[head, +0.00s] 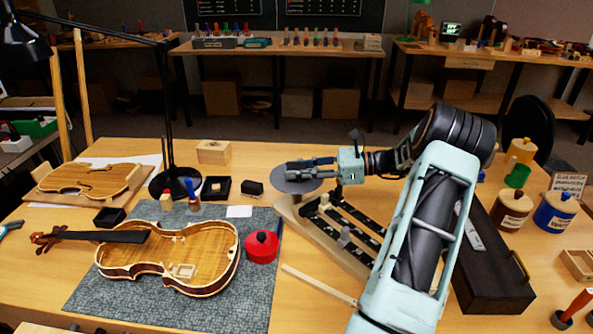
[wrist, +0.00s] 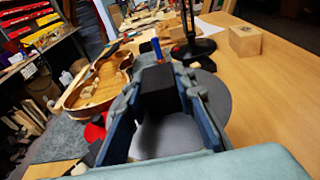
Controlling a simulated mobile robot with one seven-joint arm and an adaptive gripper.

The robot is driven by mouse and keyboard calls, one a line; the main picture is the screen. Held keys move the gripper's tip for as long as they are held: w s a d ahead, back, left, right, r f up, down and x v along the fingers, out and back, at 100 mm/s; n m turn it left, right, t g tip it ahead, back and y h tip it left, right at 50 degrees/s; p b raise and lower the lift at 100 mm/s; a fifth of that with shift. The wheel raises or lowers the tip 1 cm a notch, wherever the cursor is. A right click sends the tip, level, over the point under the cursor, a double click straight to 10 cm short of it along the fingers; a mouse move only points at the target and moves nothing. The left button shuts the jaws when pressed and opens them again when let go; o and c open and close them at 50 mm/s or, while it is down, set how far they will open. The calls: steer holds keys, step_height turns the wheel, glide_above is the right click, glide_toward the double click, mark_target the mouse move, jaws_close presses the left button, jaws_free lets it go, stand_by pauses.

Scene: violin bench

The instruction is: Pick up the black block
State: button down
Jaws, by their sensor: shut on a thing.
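The black block (wrist: 158,88) sits between the two fingertips of my gripper (wrist: 163,92) in the wrist view. The gripper is shut on it, with a finger pressed to each side. In the head view my gripper (head: 297,171) is level, pointing left over a grey round disc (head: 283,186). The held block is hard to make out there among the fingers. The disc (wrist: 215,95) also shows below the gripper in the wrist view.
A small dark box (head: 252,188) stands left of the disc. A violin body (head: 170,262) and a red pot (head: 262,246) are on a grey mat (head: 240,310). A lamp base (head: 176,186), black tray (head: 216,187) and wooden box (head: 214,151) stand behind. Jars are at right.

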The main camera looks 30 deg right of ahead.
steer(key=shift+r, duration=0.6)
steer(key=s+a+r+p, duration=0.1)
steer(key=s+a+r, duration=0.1)
steer(key=s+r, duration=0.9)
steer(key=s, duration=0.2)
steer(key=shift+s+a+r, duration=0.2)
steer(key=shift+s+r, duration=0.15)
steer(key=shift+s, duration=0.05)
